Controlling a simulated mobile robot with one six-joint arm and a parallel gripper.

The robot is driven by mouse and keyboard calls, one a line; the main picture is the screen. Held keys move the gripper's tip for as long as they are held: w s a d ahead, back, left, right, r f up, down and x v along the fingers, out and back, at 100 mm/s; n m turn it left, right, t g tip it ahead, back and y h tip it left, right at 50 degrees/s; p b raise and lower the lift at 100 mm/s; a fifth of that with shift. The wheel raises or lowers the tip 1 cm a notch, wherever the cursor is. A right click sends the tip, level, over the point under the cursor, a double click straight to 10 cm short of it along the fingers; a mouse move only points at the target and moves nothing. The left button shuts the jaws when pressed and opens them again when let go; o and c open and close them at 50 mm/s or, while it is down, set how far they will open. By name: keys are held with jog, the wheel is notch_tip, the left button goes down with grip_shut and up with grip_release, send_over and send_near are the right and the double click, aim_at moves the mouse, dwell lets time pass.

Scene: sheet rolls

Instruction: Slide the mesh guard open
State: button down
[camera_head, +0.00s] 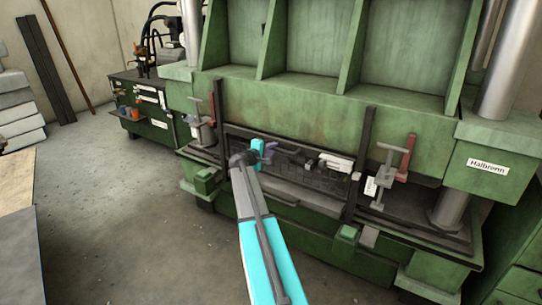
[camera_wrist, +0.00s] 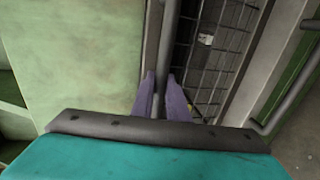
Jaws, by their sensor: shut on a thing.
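The mesh guard (camera_head: 308,176) is a dark wire grid in a frame, across the front opening of the green press. It also shows in the wrist view (camera_wrist: 205,58), to the right of my fingers. My gripper (camera_head: 268,150) is at the upper left part of the guard. In the wrist view its two purple fingers (camera_wrist: 162,86) are shut on a grey bar (camera_wrist: 169,35) that runs along the edge of the mesh. The exact contact is partly hidden between the fingers.
Red-handled clamps stand left (camera_head: 213,108) and right (camera_head: 405,157) of the guard. A dark upright post (camera_head: 360,160) stands at its right side. A green cabinet (camera_head: 150,115) is at the back left. The concrete floor (camera_head: 110,210) at left is clear.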

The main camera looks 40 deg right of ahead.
notch_tip(320, 180, up, 20)
jog(key=p, duration=0.4)
jog(key=shift+d+f, duration=0.15)
jog(key=shift+f, duration=0.1)
jog(key=c, duration=1.7)
grip_release()
jog(key=shift+f, duration=0.2)
jog(key=b+v, duration=0.1)
jog(key=v, duration=1.3)
